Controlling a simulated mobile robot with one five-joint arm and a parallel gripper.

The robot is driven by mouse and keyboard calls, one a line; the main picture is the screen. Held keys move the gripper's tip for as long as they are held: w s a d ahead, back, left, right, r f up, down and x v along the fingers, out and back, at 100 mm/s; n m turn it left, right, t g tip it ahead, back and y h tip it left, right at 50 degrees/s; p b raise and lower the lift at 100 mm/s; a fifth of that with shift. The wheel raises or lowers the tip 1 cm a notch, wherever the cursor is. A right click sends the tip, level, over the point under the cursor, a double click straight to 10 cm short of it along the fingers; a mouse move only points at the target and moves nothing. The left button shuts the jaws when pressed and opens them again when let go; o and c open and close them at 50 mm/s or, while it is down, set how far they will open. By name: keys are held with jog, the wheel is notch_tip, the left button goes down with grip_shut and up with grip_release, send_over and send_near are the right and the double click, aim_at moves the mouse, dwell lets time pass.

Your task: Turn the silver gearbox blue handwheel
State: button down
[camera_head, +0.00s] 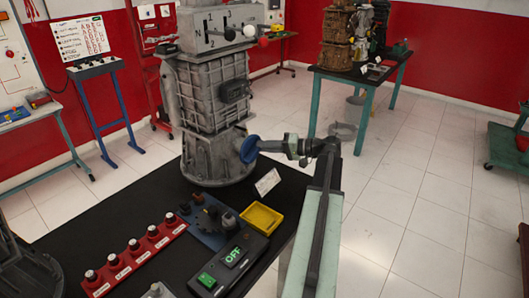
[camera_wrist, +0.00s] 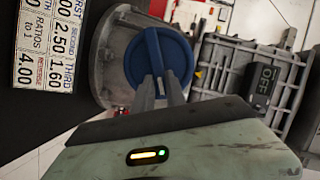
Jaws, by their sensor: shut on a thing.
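The silver gearbox (camera_head: 212,95) stands upright on the black table at the upper middle of the head view. The blue handwheel (camera_head: 250,149) sits low on its right side. In the wrist view the blue handwheel (camera_wrist: 160,58) faces the camera, with a raised bar across its middle. My gripper (camera_head: 262,147) reaches it from the right. In the wrist view the fingers of my gripper (camera_wrist: 158,88) are close together and shut on the lower part of the handwheel's bar. The fingers hide part of the bar.
Tiled floor is open to the right. Another table with engine parts (camera_head: 350,40) stands behind.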

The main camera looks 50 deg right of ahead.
notch_tip(320, 180, down, 2)
jog(key=m+b, duration=0.2)
jog(key=m+t+y+b, duration=0.1)
jog(key=m+b, duration=0.1)
jog(key=b, duration=0.1)
jog(key=m+t+b, duration=0.1)
jog(key=m+b, duration=0.1)
jog(key=shift+d+f+m+y, duration=0.15)
jog(key=shift+f+m+y, duration=0.15)
jog(key=shift+y, duration=0.1)
jog(key=shift+r, duration=0.1)
jog(key=c, duration=1.4)
grip_release()
jog(key=shift+o, duration=0.2)
jog(key=shift+s, duration=0.1)
jog(key=b+v, duration=0.1)
jog(key=v, duration=0.6)
jog(key=shift+s, duration=0.3)
